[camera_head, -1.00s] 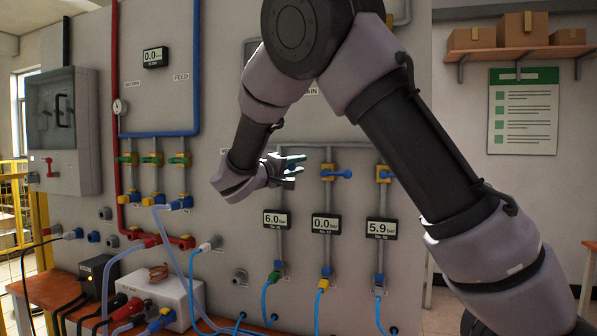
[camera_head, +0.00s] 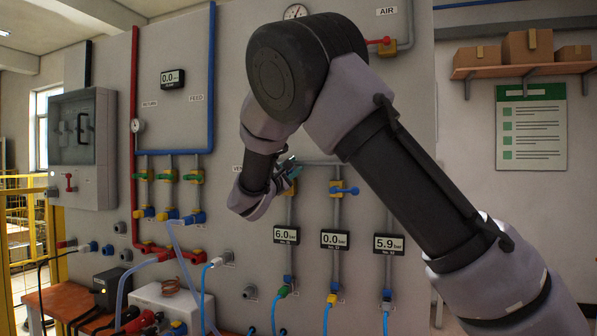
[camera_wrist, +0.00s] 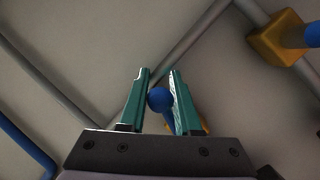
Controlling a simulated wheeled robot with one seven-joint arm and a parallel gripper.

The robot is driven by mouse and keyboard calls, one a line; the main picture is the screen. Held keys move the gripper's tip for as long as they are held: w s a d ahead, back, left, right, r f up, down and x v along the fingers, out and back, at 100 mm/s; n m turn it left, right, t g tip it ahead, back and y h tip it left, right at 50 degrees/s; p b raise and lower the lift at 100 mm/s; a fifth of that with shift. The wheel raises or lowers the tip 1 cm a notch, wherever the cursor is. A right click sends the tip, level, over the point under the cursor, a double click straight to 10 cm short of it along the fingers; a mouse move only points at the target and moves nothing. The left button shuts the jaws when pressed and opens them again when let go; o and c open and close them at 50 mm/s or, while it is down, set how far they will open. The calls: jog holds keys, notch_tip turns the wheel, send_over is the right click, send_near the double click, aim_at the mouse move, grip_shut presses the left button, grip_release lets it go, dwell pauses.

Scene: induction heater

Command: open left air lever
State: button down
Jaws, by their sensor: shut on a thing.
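The left air lever shows as a blue knob and short stem (camera_wrist: 160,100) in the wrist view. It sits between the teal fingers of my gripper (camera_wrist: 159,74), which are shut on it. Part of its yellow valve (camera_wrist: 204,128) shows behind the right finger. In the head view my gripper (camera_head: 291,170) is at the left of three air pipes. My wrist and fingers hide the lever there, so its angle is hard to tell.
The middle valve's blue lever (camera_head: 345,190) points right, close beside my gripper; its gauge (camera_head: 335,240) reads 0.0. The right gauge (camera_head: 389,244) reads 5.9. My arm hides the right valve. A red-handled air valve (camera_head: 384,41) is above. Hoses (camera_head: 273,315) hang below.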

jog(key=shift+w+a+r+n+t+y, duration=0.15)
jog(key=shift+a+n+t+y, duration=0.2)
jog(key=shift+n, duration=0.6)
jog(key=shift+w+a+f+n+t+y, duration=0.15)
jog(key=shift+a+n+y, duration=0.3)
jog(key=shift+n, duration=0.55)
jog(key=shift+w+a+r+n+t+y, duration=0.1)
jog(key=shift+w+a+n+t+y, duration=0.2)
jog(key=shift+n, duration=0.65)
jog(key=shift+s+a, duration=0.15)
jog(key=c, duration=0.6)
grip_release()
jog(key=v, duration=1)
jog(key=shift+s+a, duration=0.15)
jog(key=shift+s, duration=0.2)
jog(key=shift+s, duration=0.1)
